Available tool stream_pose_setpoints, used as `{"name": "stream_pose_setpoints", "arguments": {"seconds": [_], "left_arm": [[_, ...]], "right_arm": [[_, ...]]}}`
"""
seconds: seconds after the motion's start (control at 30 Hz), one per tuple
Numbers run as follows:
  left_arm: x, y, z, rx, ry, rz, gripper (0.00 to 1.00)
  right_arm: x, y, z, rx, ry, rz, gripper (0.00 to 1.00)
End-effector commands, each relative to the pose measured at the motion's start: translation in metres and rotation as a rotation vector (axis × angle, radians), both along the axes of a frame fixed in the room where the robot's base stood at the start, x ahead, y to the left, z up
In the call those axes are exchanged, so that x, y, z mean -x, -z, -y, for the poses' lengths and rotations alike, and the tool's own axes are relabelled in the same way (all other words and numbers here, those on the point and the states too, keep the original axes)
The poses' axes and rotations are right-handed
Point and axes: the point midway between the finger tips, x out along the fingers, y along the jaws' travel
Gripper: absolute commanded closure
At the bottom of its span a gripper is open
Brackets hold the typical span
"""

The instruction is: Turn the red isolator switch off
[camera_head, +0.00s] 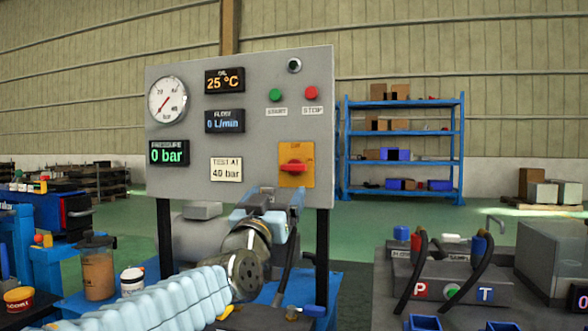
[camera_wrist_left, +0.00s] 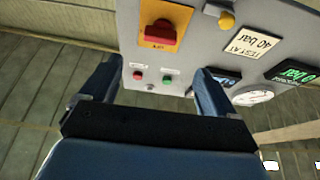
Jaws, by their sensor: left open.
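The red isolator switch (camera_head: 293,167) sits on a yellow plate at the lower right of the grey panel (camera_head: 200,110). Its red handle lies about level across the plate in the head view. In the left wrist view the red switch (camera_wrist_left: 158,32) shows upside down, beyond the fingers and near the top edge. My left gripper (camera_head: 270,194) is in front of the panel, below and left of the switch. Its two blue fingers stand apart with nothing between them in the wrist view (camera_wrist_left: 155,78). It does not appear to touch the switch. My right gripper is out of view.
The green start button (camera_head: 275,95) and red stop button (camera_head: 312,93) are above the switch. The test card (camera_head: 226,169) is left of it. A yellow knob (camera_wrist_left: 226,20) shows beside the switch in the wrist view. A bench with hoses (camera_head: 450,270) stands at right.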

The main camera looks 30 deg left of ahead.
Motion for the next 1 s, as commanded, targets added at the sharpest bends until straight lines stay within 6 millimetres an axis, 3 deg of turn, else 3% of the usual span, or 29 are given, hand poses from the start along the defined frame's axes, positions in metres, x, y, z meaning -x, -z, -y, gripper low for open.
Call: {"name": "stream_pose_setpoints", "arguments": {"seconds": [0.3,0.5,0.93,1.0], "left_arm": [[-0.066,-0.032,-0.017,0.005,0.002,-0.002,0.11],[-0.096,-0.043,-0.024,0.004,0.002,0.000,0.11],[-0.108,-0.046,-0.027,0.000,0.000,0.000,0.11],[-0.107,-0.046,-0.027,0.000,0.000,0.000,0.18]], "right_arm": [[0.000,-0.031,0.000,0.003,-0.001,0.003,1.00],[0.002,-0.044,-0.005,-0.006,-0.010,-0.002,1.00],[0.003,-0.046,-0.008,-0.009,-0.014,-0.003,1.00],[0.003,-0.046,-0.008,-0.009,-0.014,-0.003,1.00]]}}
